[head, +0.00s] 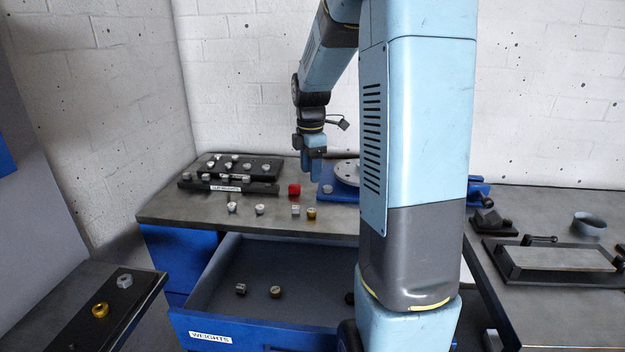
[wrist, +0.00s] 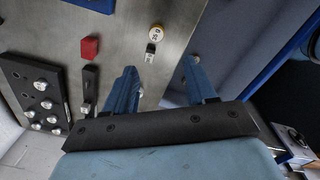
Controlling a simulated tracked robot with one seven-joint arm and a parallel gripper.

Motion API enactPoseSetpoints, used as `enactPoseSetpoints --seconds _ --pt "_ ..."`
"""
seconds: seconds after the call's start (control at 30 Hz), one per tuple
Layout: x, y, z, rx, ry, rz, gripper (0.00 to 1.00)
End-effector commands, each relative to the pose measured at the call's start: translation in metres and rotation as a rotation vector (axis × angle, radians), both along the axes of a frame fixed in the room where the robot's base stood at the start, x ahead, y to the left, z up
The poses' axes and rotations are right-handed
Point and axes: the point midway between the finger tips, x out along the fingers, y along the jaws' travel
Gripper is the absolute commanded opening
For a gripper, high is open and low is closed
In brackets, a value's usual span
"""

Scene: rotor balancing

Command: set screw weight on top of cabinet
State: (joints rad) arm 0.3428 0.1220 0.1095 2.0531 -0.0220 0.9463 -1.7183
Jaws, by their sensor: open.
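The cabinet is blue with a grey metal top (head: 180,208); its top also shows in the wrist view (wrist: 120,25).
An open blue drawer labelled WEIGHTS (head: 198,337) holds several small weights (head: 275,292). Black racks (head: 262,188) with weights stand at the back left, beside a red block (head: 294,189). A rotor disc (head: 346,172) stands right of my gripper. A side bench (head: 90,335) is at left.

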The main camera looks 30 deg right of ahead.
Motion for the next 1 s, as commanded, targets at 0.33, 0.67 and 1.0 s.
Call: enactPoseSetpoints --seconds 0.33,0.67,1.0 --pt "-0.061 0.045 0.059 -0.007 -0.133 -0.382 0.56" --pt "-0.128 0.079 0.095 0.068 -0.261 -0.772 0.56" --pt "-0.2 0.105 0.11 0.224 -0.36 -1.162 0.56"
